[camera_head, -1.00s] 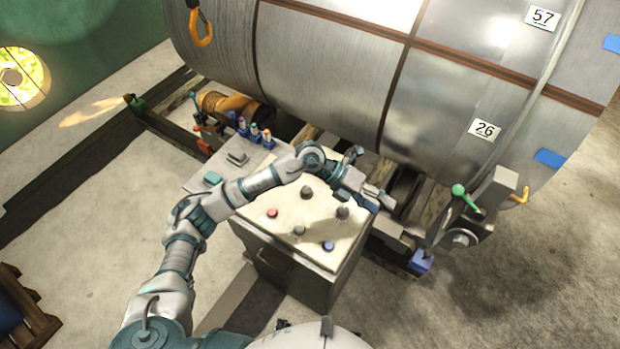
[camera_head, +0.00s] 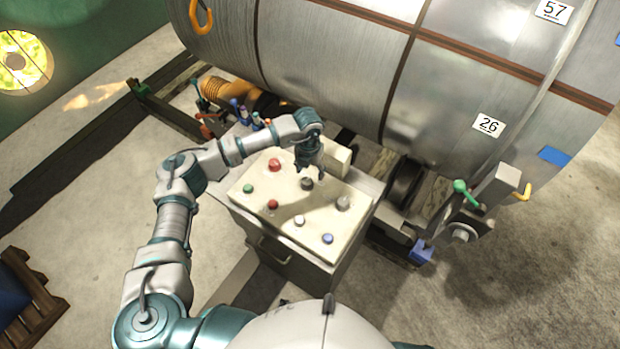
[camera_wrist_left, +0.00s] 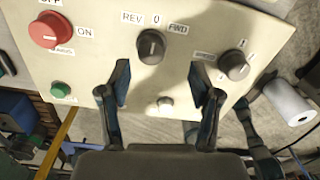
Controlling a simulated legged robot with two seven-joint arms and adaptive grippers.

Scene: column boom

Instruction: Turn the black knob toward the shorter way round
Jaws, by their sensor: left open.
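The black knob (camera_head: 307,184) sits near the middle of the cream control panel (camera_head: 323,213). In the left wrist view the black knob (camera_wrist_left: 151,44) has the labels REV, 0 and FWD around it, and its pale pointer mark is near 0. My left gripper (camera_head: 311,170) is above the panel, close to the black knob in the head view. In the wrist view its two fingers (camera_wrist_left: 161,80) are apart and empty, with the knob beyond and between the tips; no contact shows. My right gripper is not in view.
A grey knob (camera_head: 343,203) is right of the black knob. A large red knob (camera_head: 275,164), green button (camera_head: 248,188), red button (camera_head: 273,204), white button (camera_head: 299,220) and blue button (camera_head: 327,239) share the panel.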

